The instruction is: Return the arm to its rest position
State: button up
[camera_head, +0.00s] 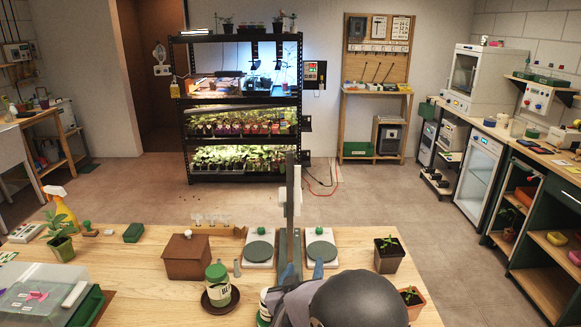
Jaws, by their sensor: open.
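My arm rises from the front edge of the wooden bench, right of the middle. Its dark rounded link is large in the foreground, and a narrow dark and pale grey upright part stands above the bench. My gripper (294,188) appears to be at this upright end, seen nearly edge-on, so its fingers are hard to make out. It is open, and I see nothing held in it. It stands up in front of the lower shelves of the rack, apart from the things on the bench.
On the bench (150,240) are a brown box (187,257), a green-lidded jar (218,285) on a dark saucer, two white scales (259,246) (321,246), potted seedlings (388,255) (411,301) at right, and a clear bin (38,291) at left. The black rack (187,120) stands behind.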

jog(key=s+d+f+g+y, duration=0.1)
jog(key=s+g, duration=0.1)
jog(key=s+d+f+n+g+y, duration=0.1)
jog(key=s+d+g, duration=0.1)
jog(key=s, duration=0.1)
jog(key=s+d+f+g+y, duration=0.1)
jog(key=s+d+g+y, duration=0.1)
jog(key=s, duration=0.1)
jog(key=shift+p, duration=0.35)
jog(key=s+d+f+g+h, duration=0.1)
jog(key=s+d+g, duration=0.25)
jog(key=s, duration=0.35)
jog(key=s+d+f+g+h, duration=0.1)
jog(key=s+d+g, duration=0.1)
jog(key=s+d, duration=0.4)
jog(key=s+a+f+m+g, duration=0.1)
jog(key=s+g, duration=0.1)
jog(key=s, duration=0.3)
jog(key=s+a+f+m+g+y, duration=0.1)
jog(key=s+a+m, duration=0.1)
jog(key=s, duration=0.4)
jog(key=shift+g, duration=0.35)
